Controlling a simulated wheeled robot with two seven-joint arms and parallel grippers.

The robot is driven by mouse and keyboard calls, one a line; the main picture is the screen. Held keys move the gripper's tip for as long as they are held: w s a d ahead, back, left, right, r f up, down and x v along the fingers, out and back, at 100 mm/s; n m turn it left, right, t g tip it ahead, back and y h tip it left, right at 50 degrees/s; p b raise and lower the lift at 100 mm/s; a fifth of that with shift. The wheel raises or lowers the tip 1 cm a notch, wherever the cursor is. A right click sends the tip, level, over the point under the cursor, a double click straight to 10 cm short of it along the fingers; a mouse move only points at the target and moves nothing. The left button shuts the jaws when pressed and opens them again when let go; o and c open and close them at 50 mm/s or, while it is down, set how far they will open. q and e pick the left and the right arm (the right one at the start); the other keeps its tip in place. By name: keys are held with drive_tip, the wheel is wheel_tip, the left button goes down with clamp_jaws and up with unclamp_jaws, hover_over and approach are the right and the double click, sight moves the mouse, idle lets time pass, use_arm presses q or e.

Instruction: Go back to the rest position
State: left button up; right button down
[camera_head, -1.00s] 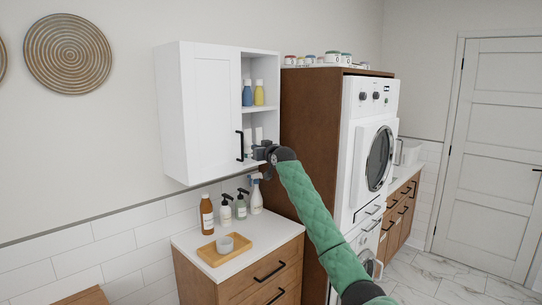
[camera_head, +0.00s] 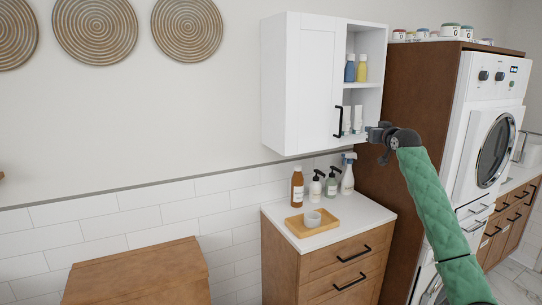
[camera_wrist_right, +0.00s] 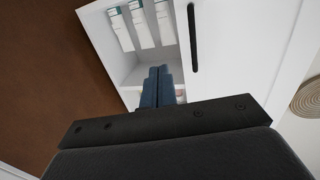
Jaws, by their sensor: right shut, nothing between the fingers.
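My right gripper (camera_head: 374,134) is raised in front of the lower right part of the white wall cabinet (camera_head: 298,80). Its arm comes in from the lower right. In the right wrist view its blue fingertips (camera_wrist_right: 157,86) are together with nothing between them, pointing toward the cabinet's open shelf side. The cabinet door with its black handle (camera_head: 338,121) covers the left part, and the right part shows open shelves. My left gripper is not in view.
A brown tall cabinet side (camera_head: 408,95) and a washing machine (camera_head: 490,150) stand close on the right.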

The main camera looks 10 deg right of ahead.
drive_tip(key=s+a+f+g+h, duration=0.1)
drive_tip(key=s+a+f+g, duration=0.2)
drive_tip(key=s+a+f, duration=1)
drive_tip(key=s+a+f+n+g+h, duration=0.1)
drive_tip(key=s+f+g, duration=0.2)
drive_tip(key=f, duration=2.1)
drive_tip(key=s+a+f+g, duration=0.3)
drive_tip(key=s+a+f, duration=0.4)
drive_tip(key=f, duration=1.1)
drive_tip(key=s+a+f+g, duration=0.2)
drive_tip(key=s+a+f, duration=0.1)
drive_tip(key=s+f, duration=0.75)
drive_tip(key=s+a+f+g, duration=0.1)
drive_tip(key=s+a+f, duration=0.2)
drive_tip(key=s+f, duration=0.75)
drive_tip(key=s+a+f+g, duration=0.1)
drive_tip(key=s+f, duration=0.2)
drive_tip(key=s, duration=0.6)
drive_tip(key=s+a+f+g, duration=0.1)
drive_tip(key=s+f, duration=0.3)
drive_tip(key=s, duration=0.5)
drive_tip(key=s+a+f+g+y, duration=0.1)
drive_tip(key=s+f+g, duration=0.1)
drive_tip(key=s, duration=0.8)
drive_tip(key=shift+a+f, duration=0.3)
drive_tip(key=shift+f, duration=0.6)
